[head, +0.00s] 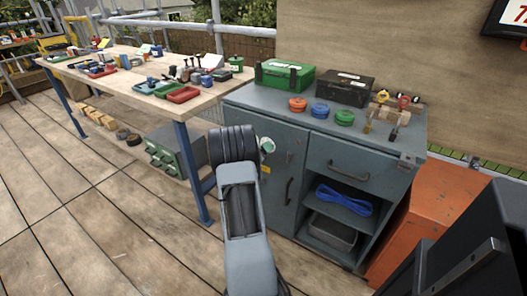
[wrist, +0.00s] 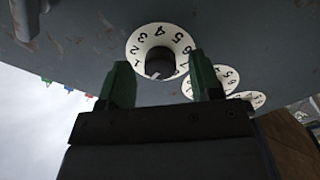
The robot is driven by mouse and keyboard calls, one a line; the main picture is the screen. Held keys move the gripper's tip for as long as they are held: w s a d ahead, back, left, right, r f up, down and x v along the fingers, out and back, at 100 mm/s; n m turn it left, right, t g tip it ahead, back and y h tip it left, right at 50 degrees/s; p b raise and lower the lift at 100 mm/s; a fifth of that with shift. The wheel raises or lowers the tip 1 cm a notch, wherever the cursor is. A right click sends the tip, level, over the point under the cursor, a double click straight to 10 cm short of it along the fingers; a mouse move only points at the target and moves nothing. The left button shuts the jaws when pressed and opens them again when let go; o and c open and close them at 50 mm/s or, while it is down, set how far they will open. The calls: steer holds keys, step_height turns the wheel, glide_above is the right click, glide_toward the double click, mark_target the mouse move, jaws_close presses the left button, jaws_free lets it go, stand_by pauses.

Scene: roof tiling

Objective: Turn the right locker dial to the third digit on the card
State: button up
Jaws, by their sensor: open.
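Three white dials with black digits line the grey locker in the wrist view. The nearest dial (wrist: 159,37) is leftmost, with a dark knob (wrist: 160,62) at its centre; a second dial (wrist: 228,79) and a third (wrist: 258,98) recede to the right. I cannot tell for sure which is the right one. My gripper (wrist: 158,66) is open, its green fingers either side of the nearest knob in the picture; contact cannot be told. The knob's setting is unclear. In the head view my arm hides most of the gripper and dials. No card with readable digits shows.
The grey locker cabinet (head: 330,160) carries a green case (head: 285,76), a black case (head: 345,89) and several coloured discs. A workbench (head: 190,112) with tools stands left, an orange box (head: 427,205) right. A framed sign (head: 510,17) is cut off at upper right. The wooden deck at left is mostly clear.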

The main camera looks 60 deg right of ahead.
steer(key=shift+d, duration=0.2)
steer(key=shift+c, duration=0.4)
steer(key=c, duration=0.9)
steer(key=shift+o, duration=0.2)
steer(key=shift+f+m, duration=0.1)
steer(key=shift+m, duration=0.2)
steer(key=shift+w+m+t+y+b, duration=0.15)
steer(key=shift+m+t+b, duration=0.1)
steer(key=shift+m+b, duration=4.1)
steer(key=shift+s+m+t+y+b, duration=0.2)
steer(key=shift+m+b, duration=2.85)
steer(key=shift+m, duration=2.6)
